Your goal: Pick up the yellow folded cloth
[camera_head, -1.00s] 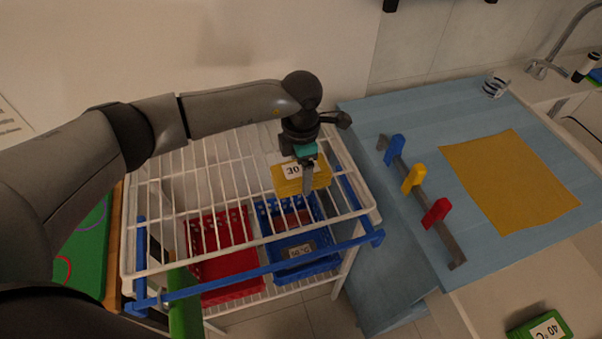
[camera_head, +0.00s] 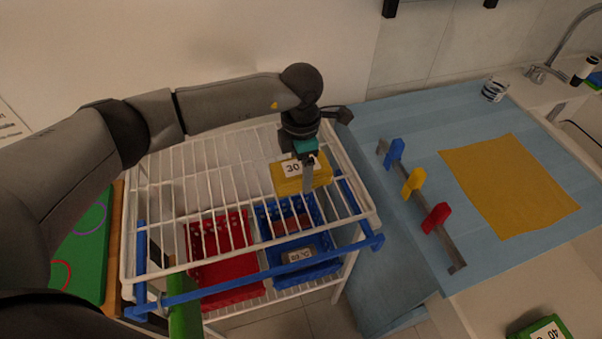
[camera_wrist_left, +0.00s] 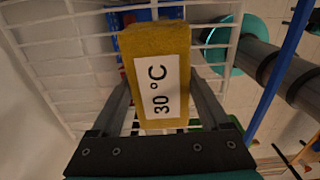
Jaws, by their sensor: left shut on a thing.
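The yellow folded cloth (camera_head: 290,183) is a thick block with a white "30 °C" label. It is at the right part of the white wire rack. My left gripper (camera_head: 308,172) comes down from above and is shut on it. In the left wrist view the cloth (camera_wrist_left: 150,45) sits between the two fingers of the gripper (camera_wrist_left: 158,92), with its label facing the camera. Whether its underside touches the rack wires cannot be told. My right gripper is not in view.
The white wire rack (camera_head: 170,200) has blue rails and holds a red basket (camera_head: 222,270) and a blue basket (camera_head: 318,268) below. To the right, a blue-covered counter (camera_head: 425,120) carries a flat yellow cloth (camera_head: 510,185) and a rail with blue, yellow and red pegs.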

